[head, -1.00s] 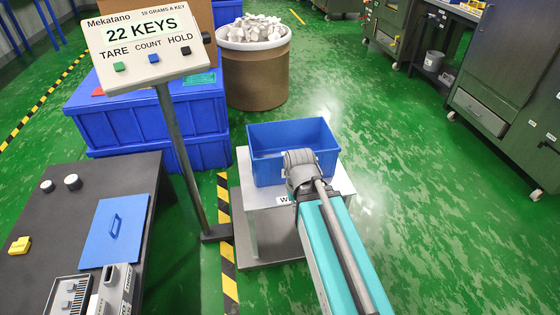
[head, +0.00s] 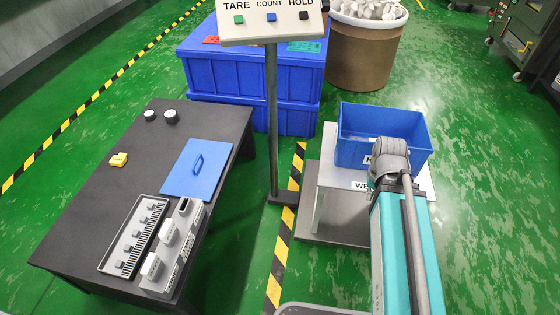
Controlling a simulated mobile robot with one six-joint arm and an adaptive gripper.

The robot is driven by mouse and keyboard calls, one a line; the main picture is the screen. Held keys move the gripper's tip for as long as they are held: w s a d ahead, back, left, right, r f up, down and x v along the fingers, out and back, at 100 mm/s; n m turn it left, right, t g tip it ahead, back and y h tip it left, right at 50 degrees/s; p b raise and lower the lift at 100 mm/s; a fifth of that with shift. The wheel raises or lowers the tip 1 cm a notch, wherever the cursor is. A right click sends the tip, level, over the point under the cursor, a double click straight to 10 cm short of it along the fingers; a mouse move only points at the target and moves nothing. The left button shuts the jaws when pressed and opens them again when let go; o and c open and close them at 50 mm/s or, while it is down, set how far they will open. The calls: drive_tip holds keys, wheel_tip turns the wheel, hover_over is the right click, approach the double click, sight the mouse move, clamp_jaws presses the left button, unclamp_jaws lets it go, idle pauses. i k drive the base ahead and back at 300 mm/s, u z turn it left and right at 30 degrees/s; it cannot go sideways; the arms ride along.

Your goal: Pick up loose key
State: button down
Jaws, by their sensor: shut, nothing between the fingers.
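I cannot single out a loose key on the table or the floor. Pale key-like pieces (head: 372,9) fill the brown drum (head: 364,58) at the top. Several small grey pieces sit in a slotted tray (head: 107,262) on the dark table. A blue bin (head: 352,152) stands on the white weighing stand (head: 331,172). My teal arm reaches up from the lower right, and its grey joint covers part of the bin's front. I cannot see my gripper or its fingers, and the bin's floor is mostly hidden.
The dark table (head: 95,195) also holds a blue lid (head: 190,180), a yellow block (head: 119,159), two white-topped knobs and a grey holder (head: 160,285). A post with a button panel (head: 270,24) stands between table and bin. Blue crates (head: 225,85) stand behind. Green floor is clear at right.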

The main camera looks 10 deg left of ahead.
sight(120, 264)
drive_tip(key=u, duration=2.35)
